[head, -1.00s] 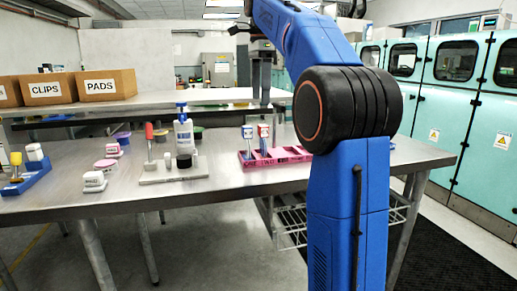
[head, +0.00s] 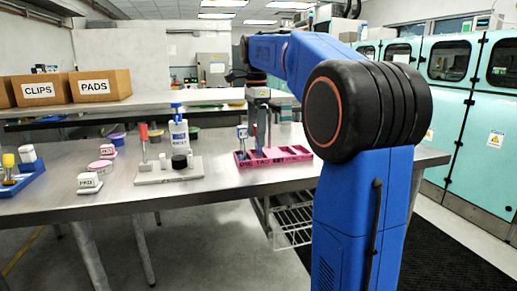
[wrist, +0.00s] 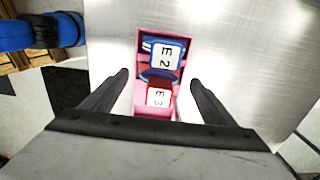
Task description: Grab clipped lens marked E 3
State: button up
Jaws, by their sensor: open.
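The clipped lens marked E 3 (wrist: 158,97) has a red-edged white label and stands in the pink tray (head: 290,153). In the wrist view it lies between the two spread fingers of my gripper (wrist: 158,82), with a gap on each side. My gripper is open and points down above it. In the head view my gripper (head: 259,130) hides most or all of that lens. A second clipped lens marked E 2 (wrist: 162,53), with blue parts, stands beside it in the tray; it also shows in the head view (head: 242,134).
Boxes marked CLIPS (head: 42,90) and PADS (head: 101,86) stand on the shelf. The tray's right compartments look empty.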

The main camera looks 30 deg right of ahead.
aim_at(256, 157)
jog(key=shift+f, duration=1.6)
jog(key=c, duration=1.1)
jog(key=shift+c, duration=0.2)
